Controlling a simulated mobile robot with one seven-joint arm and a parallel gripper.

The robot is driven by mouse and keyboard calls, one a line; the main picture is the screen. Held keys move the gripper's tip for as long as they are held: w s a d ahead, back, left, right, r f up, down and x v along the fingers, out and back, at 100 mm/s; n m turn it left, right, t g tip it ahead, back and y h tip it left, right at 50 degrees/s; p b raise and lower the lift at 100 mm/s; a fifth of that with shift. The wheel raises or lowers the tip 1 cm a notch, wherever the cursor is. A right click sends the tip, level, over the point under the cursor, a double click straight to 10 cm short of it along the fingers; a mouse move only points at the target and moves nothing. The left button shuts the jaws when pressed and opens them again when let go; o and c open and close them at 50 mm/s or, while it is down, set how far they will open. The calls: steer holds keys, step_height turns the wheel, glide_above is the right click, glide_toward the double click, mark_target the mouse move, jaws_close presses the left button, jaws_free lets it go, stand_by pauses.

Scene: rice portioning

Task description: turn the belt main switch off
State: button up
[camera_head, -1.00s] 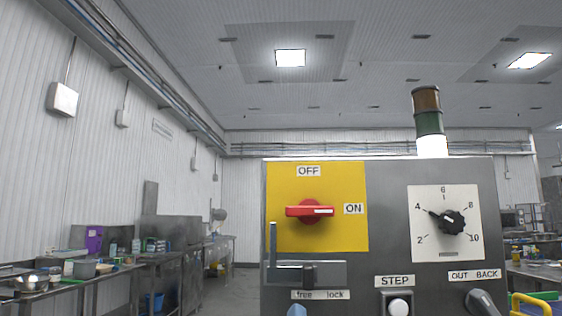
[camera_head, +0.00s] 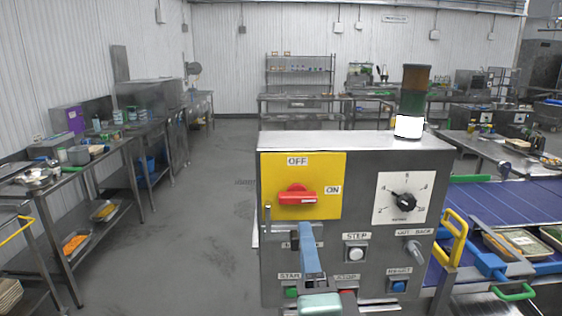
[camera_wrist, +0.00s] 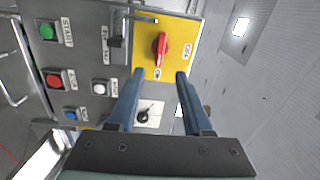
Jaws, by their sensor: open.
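The belt main switch (camera_head: 297,195) is a red rotary handle on a yellow plate (camera_head: 328,171) on the grey control box (camera_head: 355,145). Its handle lies horizontal, with its marked end toward the ON label; the OFF label is above it. In the wrist view the red switch (camera_wrist: 160,48) shows just beyond and between the fingertips. My gripper (camera_wrist: 158,73) is open and empty, its two blue fingers apart and not visibly touching the switch. In the head view my gripper (camera_head: 306,228) is in front of the box, just below the switch, partly covering the free/lock lever label.
A dial (camera_head: 404,200), a white STEP button (camera_head: 356,254) and a blue button (camera_head: 398,286) share the panel. A small lever (camera_head: 268,225) stands left of the gripper. The blue conveyor belt (camera_head: 490,208) lies right; open floor (camera_head: 215,220) lies left.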

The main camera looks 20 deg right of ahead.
mark_target(298, 201)
steer(key=shift+m, duration=0.3)
steer(key=p+x, duration=0.4)
steer(key=x, duration=0.9)
steer(key=shift+p, duration=0.3)
jaws_close()
